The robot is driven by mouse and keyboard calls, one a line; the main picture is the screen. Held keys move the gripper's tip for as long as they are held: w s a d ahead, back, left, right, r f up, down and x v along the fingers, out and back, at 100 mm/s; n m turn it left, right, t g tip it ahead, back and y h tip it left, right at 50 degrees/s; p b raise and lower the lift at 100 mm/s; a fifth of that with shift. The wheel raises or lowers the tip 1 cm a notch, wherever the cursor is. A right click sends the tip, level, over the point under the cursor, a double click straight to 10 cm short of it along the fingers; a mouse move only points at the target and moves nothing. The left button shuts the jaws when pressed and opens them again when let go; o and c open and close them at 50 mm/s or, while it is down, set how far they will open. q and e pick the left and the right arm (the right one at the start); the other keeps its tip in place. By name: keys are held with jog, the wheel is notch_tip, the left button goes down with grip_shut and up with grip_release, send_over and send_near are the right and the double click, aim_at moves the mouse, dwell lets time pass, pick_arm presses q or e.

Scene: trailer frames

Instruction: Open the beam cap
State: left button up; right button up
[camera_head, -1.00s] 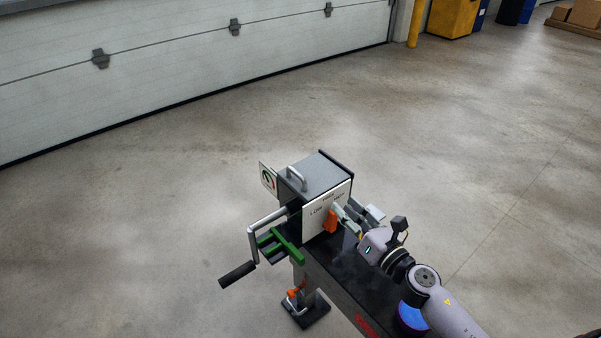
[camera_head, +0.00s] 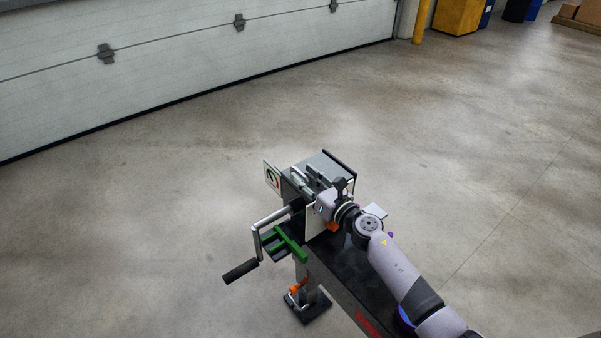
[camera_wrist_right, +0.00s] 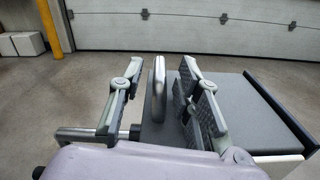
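The beam cap (camera_head: 337,166) is a grey box with a flat top at the end of a dark beam (camera_head: 345,280). Its metal handle (camera_wrist_right: 158,90) stands up from the top in the right wrist view. My right gripper (camera_head: 309,175) is over the cap, with its fingers pointing away from me. In the wrist view one finger is left of the handle and the other right of it, with gaps on both sides. The gripper is open and not closed on the handle. The cap looks shut. My left gripper is not in view.
A crank with a black grip (camera_head: 240,271) sticks out left of the beam, beside a green bar (camera_head: 288,245). An orange part (camera_head: 333,226) is partly hidden by my wrist. A small sign (camera_head: 271,176) stands left of the cap. The floor around is clear.

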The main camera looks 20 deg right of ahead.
jog(key=shift+x, duration=1.2)
jog(key=shift+c, duration=0.3)
grip_shut()
